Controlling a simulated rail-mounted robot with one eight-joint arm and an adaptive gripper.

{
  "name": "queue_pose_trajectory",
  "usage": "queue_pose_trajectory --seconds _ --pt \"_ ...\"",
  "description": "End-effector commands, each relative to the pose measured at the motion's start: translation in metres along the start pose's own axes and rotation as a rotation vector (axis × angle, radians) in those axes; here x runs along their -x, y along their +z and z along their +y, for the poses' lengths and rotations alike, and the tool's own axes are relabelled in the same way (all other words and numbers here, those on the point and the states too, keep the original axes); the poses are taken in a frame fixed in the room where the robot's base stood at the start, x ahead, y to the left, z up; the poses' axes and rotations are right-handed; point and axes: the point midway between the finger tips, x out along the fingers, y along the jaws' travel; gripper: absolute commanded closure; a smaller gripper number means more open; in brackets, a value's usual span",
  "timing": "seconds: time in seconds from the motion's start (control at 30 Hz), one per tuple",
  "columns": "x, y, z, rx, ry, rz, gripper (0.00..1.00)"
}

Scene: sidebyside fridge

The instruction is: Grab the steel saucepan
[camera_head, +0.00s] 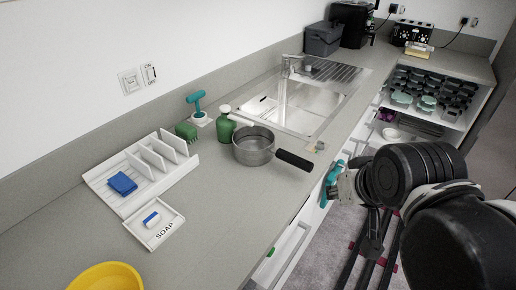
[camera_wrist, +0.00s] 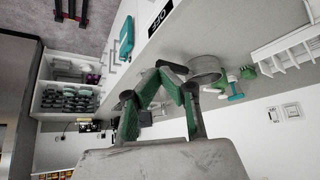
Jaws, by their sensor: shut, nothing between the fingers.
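The steel saucepan (camera_head: 253,147) stands upright on the grey counter, in front of the sink. Its black handle (camera_head: 295,160) points right, over the counter's front edge. The pan also shows in the wrist view (camera_wrist: 207,66), with its handle close to the fingertips in the picture. My gripper (camera_head: 343,186) is in front of the counter, to the right of the handle in the head view, partly hidden by my arm. In the wrist view, my gripper (camera_wrist: 160,80) has green-padded fingers; it is shut and empty. The pan appears apart from it.
A green soap bottle (camera_head: 225,125) and brush (camera_head: 187,131) stand left of the pan. A white rack (camera_head: 140,175), soap dish (camera_head: 156,226) and yellow bowl (camera_head: 106,277) lie nearer. The sink (camera_head: 292,112) is behind. A teal item (camera_head: 329,180) hangs at the counter front. An open dishwasher-like compartment (camera_head: 432,97) holds dishes.

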Motion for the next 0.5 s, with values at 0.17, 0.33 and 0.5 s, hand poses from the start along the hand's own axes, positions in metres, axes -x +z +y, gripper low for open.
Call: queue_pose_trajectory --seconds 0.17,0.33,0.5 --pt "0.0000 0.0000 0.0000 0.000 0.000 0.000 1.00" --pt "0.0000 0.0000 0.0000 0.000 0.000 0.000 1.00" --pt "0.0000 0.0000 0.0000 0.000 0.000 0.000 0.88"
